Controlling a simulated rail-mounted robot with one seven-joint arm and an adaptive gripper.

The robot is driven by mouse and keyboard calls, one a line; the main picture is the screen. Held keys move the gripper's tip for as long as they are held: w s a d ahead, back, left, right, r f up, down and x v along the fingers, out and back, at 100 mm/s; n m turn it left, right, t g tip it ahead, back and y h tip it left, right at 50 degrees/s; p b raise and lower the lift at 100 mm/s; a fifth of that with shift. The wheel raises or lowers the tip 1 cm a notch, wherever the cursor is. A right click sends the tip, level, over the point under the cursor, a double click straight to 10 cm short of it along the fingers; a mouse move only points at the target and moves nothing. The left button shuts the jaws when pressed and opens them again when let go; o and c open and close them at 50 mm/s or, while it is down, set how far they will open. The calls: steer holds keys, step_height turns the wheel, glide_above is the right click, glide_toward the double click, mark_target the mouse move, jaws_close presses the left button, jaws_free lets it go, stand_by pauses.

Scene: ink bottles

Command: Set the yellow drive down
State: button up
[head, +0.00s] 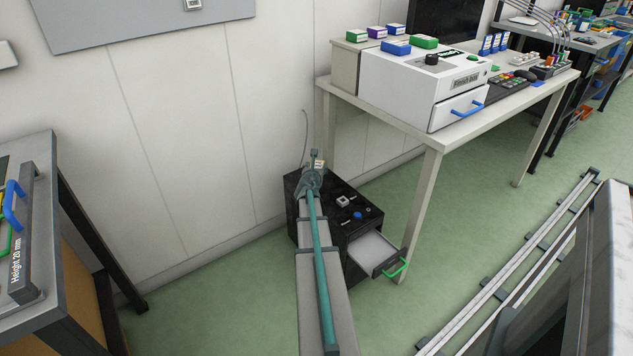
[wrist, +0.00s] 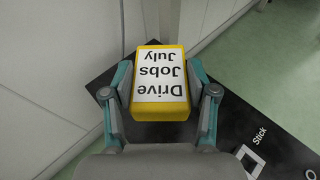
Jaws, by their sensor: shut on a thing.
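The yellow drive (wrist: 160,115) is a small yellow block with a white label reading "Drive Jobs July", upside down in the wrist view. My gripper (wrist: 160,92) is shut on it, one teal-and-grey finger on each side. In the head view my gripper (head: 316,168) is over the back part of a black cabinet (head: 366,199), and the drive is mostly hidden there. The black top (wrist: 235,125) also shows below the drive in the wrist view. I cannot tell whether the drive touches it.
The cabinet has an open drawer (head: 374,252) with a green handle, a blue knob (head: 357,215) and a white square marked "Stick" (wrist: 249,160). A table (head: 425,135) with a white machine (head: 425,90) stands to the right. The wall (head: 180,120) is close behind.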

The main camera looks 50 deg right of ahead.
steer(key=d+f, duration=0.1)
steer(key=w+d+f+b, duration=0.1)
steer(key=f, duration=0.1)
steer(key=shift+w, duration=0.15)
steer(key=f, duration=0.1)
steer(key=f+b, duration=0.1)
steer(key=d+f+b, duration=0.1)
steer(key=shift+w+f, duration=0.3)
steer(key=shift+f, duration=0.05)
steer(key=shift+f+b, duration=0.3)
steer(key=shift+b, duration=0.1)
steer(key=shift+f, duration=0.2)
steer(key=o, duration=1.3)
